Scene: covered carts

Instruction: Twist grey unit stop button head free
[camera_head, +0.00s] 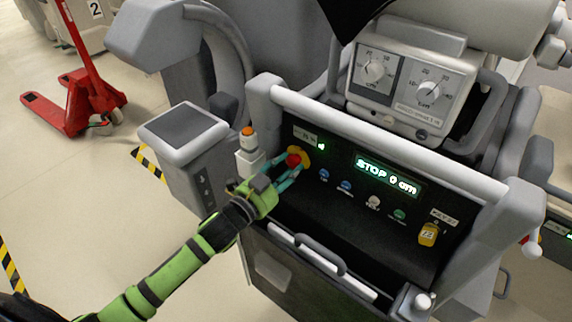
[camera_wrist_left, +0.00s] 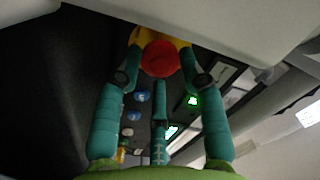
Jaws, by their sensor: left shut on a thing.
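The stop button head (camera_head: 294,158) is red, on a yellow surround (camera_head: 301,152) at the left end of the grey unit's dark panel (camera_head: 330,205). My left gripper (camera_head: 288,168) reaches in from the left, and its teal fingers are closed around the red head. In the left wrist view the red head (camera_wrist_left: 160,58) sits between the fingertips (camera_wrist_left: 161,62), with the yellow surround (camera_wrist_left: 178,42) behind it. The green display (camera_head: 388,175) reads "STOP 0 cm". My right gripper is not in view.
Blue, white and green buttons (camera_head: 345,186) and a yellow tag (camera_head: 428,234) are on the panel. A white rail (camera_head: 390,145) runs above it. An orange-topped post (camera_head: 247,140) stands close to my left gripper. A red pallet jack (camera_head: 75,100) stands on open floor at the left.

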